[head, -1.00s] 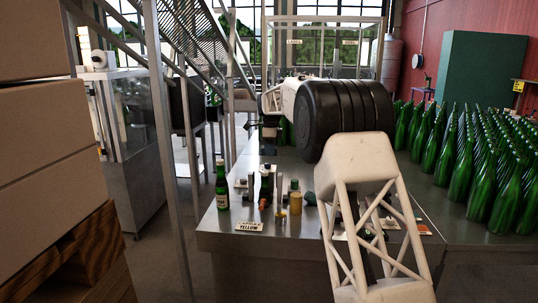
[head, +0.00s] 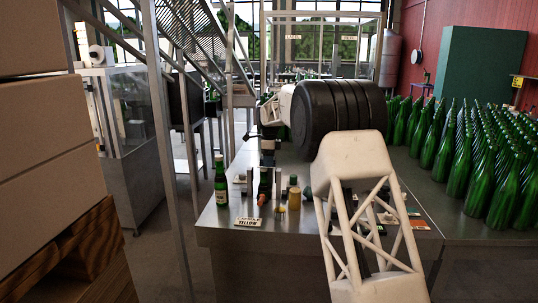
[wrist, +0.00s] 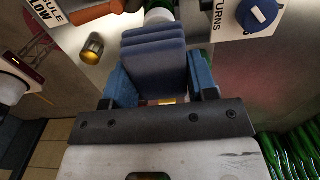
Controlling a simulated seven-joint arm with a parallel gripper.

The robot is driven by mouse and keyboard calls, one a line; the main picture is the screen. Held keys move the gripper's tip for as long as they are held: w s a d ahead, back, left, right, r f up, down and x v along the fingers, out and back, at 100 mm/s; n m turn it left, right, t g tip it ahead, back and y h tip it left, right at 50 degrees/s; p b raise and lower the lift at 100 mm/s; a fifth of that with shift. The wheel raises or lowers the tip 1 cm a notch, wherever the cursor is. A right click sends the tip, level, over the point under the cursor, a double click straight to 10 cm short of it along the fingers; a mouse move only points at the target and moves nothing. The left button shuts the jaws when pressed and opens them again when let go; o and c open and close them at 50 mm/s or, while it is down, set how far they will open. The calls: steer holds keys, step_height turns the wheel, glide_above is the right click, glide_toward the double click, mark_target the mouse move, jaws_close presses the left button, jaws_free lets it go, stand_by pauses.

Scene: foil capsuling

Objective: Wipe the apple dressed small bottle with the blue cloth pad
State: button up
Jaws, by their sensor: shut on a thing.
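My gripper (wrist: 161,85) is shut on the dark blue cloth pad (wrist: 155,55), which sits between its two blue fingers in the wrist view. Just beyond the pad's far edge a green and white round thing (wrist: 158,14) shows, probably a bottle; the pad hides most of it, and I cannot tell whether they touch. In the head view my gripper (head: 267,152) points down over the bench's left part, its fingers small and dark. A green bottle (head: 264,185) stands below it. Another small green bottle with a pale label (head: 221,190) stands upright to the left. I cannot read which is apple.
A yellow cylinder (head: 295,198) and a lettered card (head: 249,222) are near the bench's front edge. The wrist view shows a gold-ended cylinder (wrist: 92,48) and a blue round thing (wrist: 258,15) by a "RETURNS" card. Many green bottles (head: 468,165) crowd the right.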

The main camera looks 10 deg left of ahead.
mark_target(260, 161)
steer(key=shift+w+a+f, duration=0.1)
steer(key=shift+a+f, duration=0.45)
steer(key=shift+a, duration=0.05)
steer(key=shift+c, duration=0.7)
steer(key=shift+w+a+f, duration=0.1)
steer(key=shift+a+f, duration=0.05)
steer(key=shift+a, duration=0.2)
steer(key=shift+w+a, duration=0.2)
steer(key=shift+a, duration=0.9)
steer(key=shift+d, duration=0.1)
steer(key=shift+s+d, duration=0.15)
steer(key=shift+d, duration=0.5)
steer(key=shift+s+d, duration=0.15)
steer(key=shift+d, duration=0.85)
steer(key=shift+s+d, duration=0.1)
steer(key=shift+d, duration=0.25)
steer(key=shift+r, duration=4.1)
